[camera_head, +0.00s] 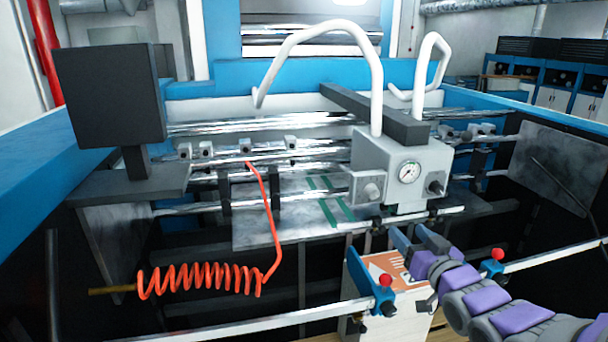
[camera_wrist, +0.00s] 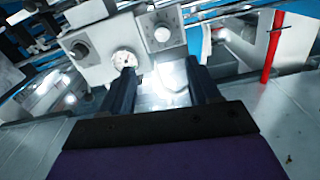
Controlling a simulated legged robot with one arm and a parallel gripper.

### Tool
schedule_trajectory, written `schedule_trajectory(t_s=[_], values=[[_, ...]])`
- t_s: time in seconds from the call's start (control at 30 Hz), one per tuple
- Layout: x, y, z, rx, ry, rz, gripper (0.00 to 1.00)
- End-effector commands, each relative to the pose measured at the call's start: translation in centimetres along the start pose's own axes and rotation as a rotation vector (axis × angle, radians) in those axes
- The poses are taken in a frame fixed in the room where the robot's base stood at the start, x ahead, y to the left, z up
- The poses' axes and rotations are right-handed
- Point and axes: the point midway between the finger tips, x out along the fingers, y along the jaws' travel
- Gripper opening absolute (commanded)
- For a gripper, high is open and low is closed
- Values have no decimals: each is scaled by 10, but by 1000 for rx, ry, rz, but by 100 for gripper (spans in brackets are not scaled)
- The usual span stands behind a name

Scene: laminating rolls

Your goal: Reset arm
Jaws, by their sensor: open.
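My gripper (camera_head: 408,244) is at the lower right of centre in the head view, at the end of my purple and grey arm. It is just below the grey unit (camera_head: 403,168) with the round gauge (camera_head: 409,172). In the wrist view my gripper (camera_wrist: 161,80) shows two dark fingers spread apart with nothing between them. The grey unit (camera_wrist: 92,50) and its gauge (camera_wrist: 124,59) lie beyond the fingers there.
An orange coiled hose (camera_head: 200,279) hangs at the left. White curved tubes (camera_head: 330,30) rise above the grey unit. A front rail (camera_head: 260,322) carries blue clamps with red knobs (camera_head: 497,254). A box with an orange top (camera_head: 368,268) stands under my gripper. A dark panel (camera_head: 108,95) stands left.

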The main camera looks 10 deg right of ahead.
Motion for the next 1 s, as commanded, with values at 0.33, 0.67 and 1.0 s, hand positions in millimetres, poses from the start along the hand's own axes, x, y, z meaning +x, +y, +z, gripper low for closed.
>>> schedule_trajectory(t_s=[0.33,0.67,1.0], values=[[-10,-27,80,-70,-412,93,61],[-102,-72,157,-113,-960,196,61],[-244,-148,190,-77,-1473,178,61]])
